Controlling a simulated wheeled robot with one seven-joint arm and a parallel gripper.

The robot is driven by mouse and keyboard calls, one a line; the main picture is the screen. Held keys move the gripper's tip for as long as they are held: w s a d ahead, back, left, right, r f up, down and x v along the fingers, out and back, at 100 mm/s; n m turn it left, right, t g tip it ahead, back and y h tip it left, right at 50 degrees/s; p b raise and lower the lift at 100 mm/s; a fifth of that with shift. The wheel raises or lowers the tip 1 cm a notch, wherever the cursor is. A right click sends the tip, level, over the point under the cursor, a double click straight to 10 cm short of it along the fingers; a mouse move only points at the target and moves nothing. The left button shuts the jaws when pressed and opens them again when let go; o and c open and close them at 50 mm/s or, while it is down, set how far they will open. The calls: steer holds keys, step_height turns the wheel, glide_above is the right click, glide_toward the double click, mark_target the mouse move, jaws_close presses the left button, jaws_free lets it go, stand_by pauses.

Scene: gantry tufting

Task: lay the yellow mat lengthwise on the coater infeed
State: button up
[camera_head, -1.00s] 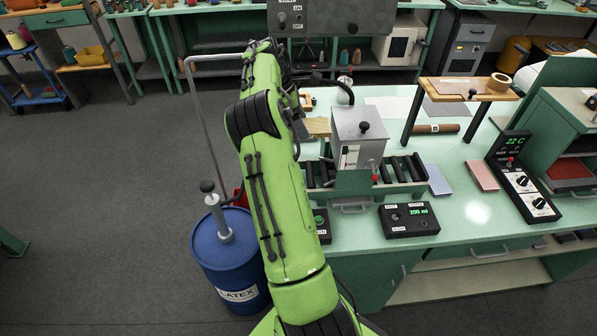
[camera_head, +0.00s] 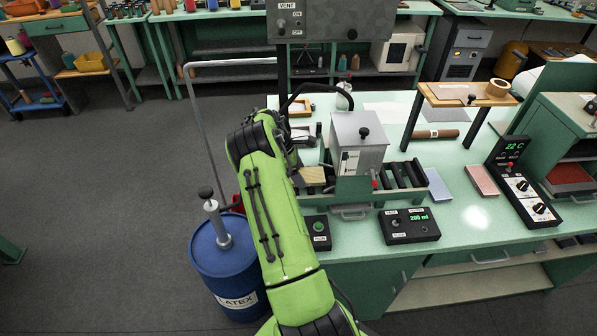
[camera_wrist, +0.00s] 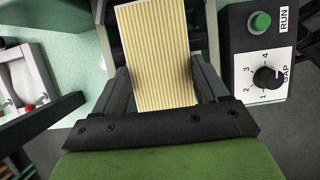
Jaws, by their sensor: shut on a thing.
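The yellow-and-white striped mat (camera_wrist: 158,60) is held in my gripper (camera_wrist: 162,84) in the wrist view, its stripes running away from the gripper. In the head view the mat (camera_head: 313,175) shows as a small pale-yellow patch just left of the coater (camera_head: 357,148), a grey box over a green roller bed. My arm hides most of my gripper there. The mat is over or on the infeed end of the bed; dark rollers (camera_wrist: 199,35) show beside it in the wrist view. I cannot tell whether it touches them.
A RUN button box (camera_head: 318,232) and a dosing box reading 200 ml (camera_head: 409,222) stand at the table front. A blue latex drum (camera_head: 231,262) stands left. Outfeed rollers (camera_head: 402,175) are bare. A wooden-topped stand (camera_head: 466,95) is at right.

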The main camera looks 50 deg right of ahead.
steer(key=o, duration=1)
steer(key=shift+f, duration=0.1)
steer(key=shift+o, duration=0.2)
